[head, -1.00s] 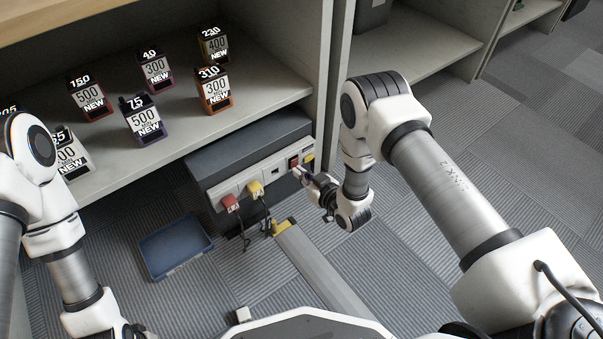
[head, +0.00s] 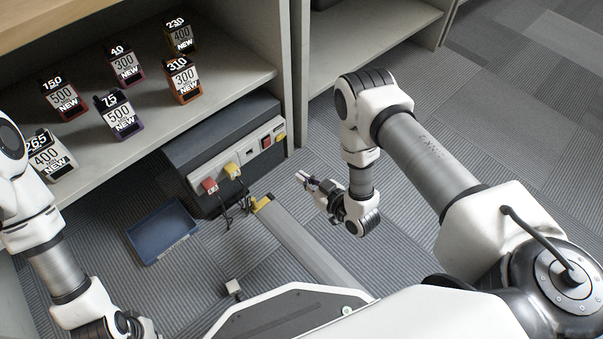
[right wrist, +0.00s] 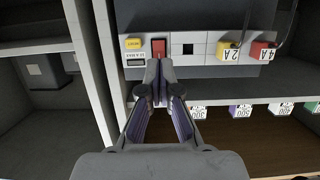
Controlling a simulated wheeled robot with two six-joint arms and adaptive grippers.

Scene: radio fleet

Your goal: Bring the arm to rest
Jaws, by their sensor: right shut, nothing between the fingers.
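My right gripper (head: 303,179) is shut and empty, in front of the grey power unit (head: 215,137) on the floor, with a gap to it. In the right wrist view its fingers (right wrist: 160,72) meet and point toward the panel, just below the red switch (right wrist: 158,48). The switch also shows in the head view (head: 266,142). My right arm is bent, reaching in from the right. My left gripper (head: 135,325) is at the lower left edge of the head view, partly cut off, and its finger state is unclear.
A red plug (head: 209,185) and a yellow plug (head: 232,170) with cables sit in the panel. A blue tray (head: 163,232) lies on the floor. Several labelled boxes stand on the shelf (head: 235,85). Carpet right of the unit is clear.

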